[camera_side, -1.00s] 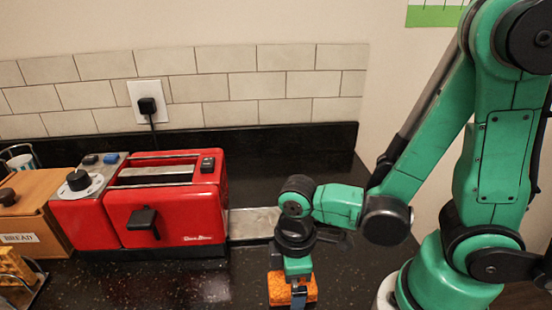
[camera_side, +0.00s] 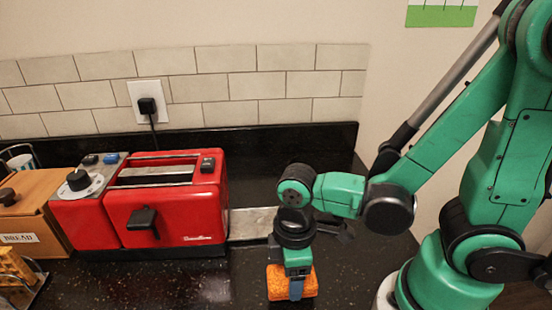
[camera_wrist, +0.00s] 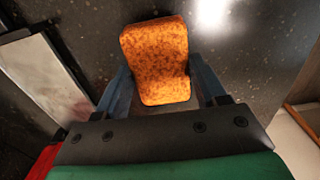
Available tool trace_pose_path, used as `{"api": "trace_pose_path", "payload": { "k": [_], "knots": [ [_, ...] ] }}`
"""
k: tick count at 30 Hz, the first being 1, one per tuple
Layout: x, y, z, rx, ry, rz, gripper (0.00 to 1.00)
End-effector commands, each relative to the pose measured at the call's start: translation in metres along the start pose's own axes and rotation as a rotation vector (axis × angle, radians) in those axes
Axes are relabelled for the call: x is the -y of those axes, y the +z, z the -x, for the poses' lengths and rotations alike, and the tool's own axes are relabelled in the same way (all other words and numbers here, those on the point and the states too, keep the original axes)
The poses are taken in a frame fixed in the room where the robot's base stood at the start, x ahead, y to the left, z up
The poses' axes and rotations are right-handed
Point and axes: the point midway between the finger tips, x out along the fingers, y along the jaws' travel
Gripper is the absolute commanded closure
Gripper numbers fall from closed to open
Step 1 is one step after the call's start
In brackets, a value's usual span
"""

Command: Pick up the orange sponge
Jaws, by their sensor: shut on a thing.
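The orange sponge (camera_side: 308,283) is a small block at the bottom of the side view, on or just above the black counter; I cannot tell which. In the wrist view the sponge (camera_wrist: 157,58) lies between the two bluish fingers. My gripper (camera_side: 297,290) points down over it, with one finger in front of the sponge. In the wrist view my gripper (camera_wrist: 160,88) has a finger against each side of the sponge and is shut on it. The far fingertips are partly hidden by the sponge.
A red toaster (camera_side: 165,205) stands to the left on the black counter (camera_side: 225,285). A flat metal plate (camera_side: 253,223) lies between it and my gripper. A wooden bread box (camera_side: 30,215) is at the far left. A tiled wall (camera_side: 230,85) stands behind. The counter around the sponge is clear.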

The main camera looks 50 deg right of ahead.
Motion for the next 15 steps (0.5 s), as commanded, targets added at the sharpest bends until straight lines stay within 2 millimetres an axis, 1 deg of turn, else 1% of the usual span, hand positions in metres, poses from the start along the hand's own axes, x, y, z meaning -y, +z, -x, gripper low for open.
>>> {"api": "trace_pose_path", "payload": {
  "k": [8, 14, 15],
  "knots": [
    [0.001, 0.002, 0.039, 0.0, 0.0, 0.0, 0.85],
    [0.001, 0.002, 0.075, 0.0, 0.0, 0.0, 0.85],
    [0.001, 0.001, 0.084, 0.0, 0.0, 0.0, 0.85]
  ]
}}
